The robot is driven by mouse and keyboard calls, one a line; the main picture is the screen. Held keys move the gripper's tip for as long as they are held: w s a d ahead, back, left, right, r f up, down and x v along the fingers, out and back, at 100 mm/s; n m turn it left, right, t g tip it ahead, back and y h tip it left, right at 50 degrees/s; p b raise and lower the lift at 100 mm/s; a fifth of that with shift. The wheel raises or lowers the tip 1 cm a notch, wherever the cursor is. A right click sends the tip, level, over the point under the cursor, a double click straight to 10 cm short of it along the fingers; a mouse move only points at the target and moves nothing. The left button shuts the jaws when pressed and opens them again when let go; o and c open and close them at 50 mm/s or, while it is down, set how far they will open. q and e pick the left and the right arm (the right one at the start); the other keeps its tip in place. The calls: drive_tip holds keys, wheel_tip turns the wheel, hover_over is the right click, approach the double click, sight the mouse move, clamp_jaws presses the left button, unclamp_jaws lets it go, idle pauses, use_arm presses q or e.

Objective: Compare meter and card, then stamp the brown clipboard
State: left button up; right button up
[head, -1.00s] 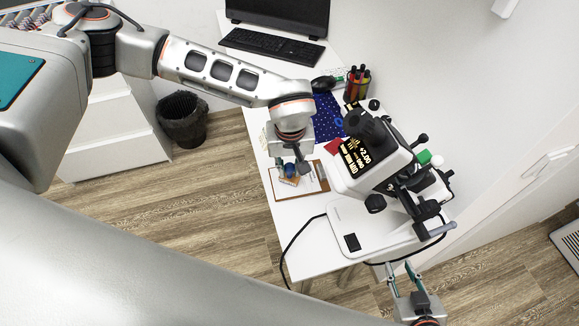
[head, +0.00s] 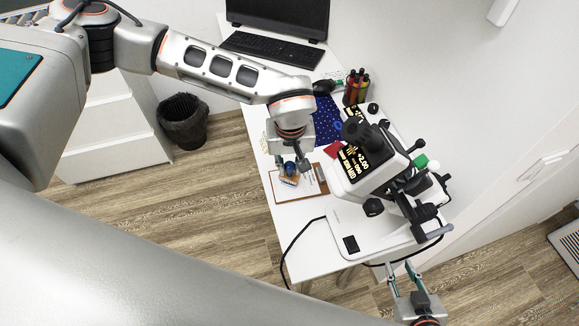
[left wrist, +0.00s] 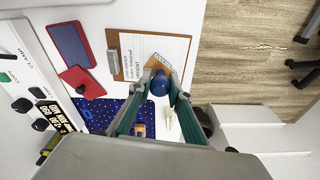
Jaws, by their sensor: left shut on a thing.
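The white meter (head: 345,188) has a black screen (head: 357,161) with yellow figures, "+2.00" among them; other lines are too small to read. The brown clipboard (head: 283,196) lies on the desk with a printed paper (left wrist: 178,48) under its clip. A pale slip (head: 264,143), perhaps the card, lies left of the gripper, unreadable. My right gripper (head: 402,271) is open and empty.
A red flap (left wrist: 82,82) and a blue, red-edged pad (left wrist: 70,45) lie beside the clipboard. A dotted blue mat (head: 326,112), pen cup (head: 356,88) and keyboard (head: 272,46) are further back. A bin (head: 184,121) stands left of the desk.

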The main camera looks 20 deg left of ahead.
sight(289, 162)
use_arm(q)
drive_tip(key=shift+r+p, duration=1.25)
drive_tip(key=shift+r, duration=1.1)
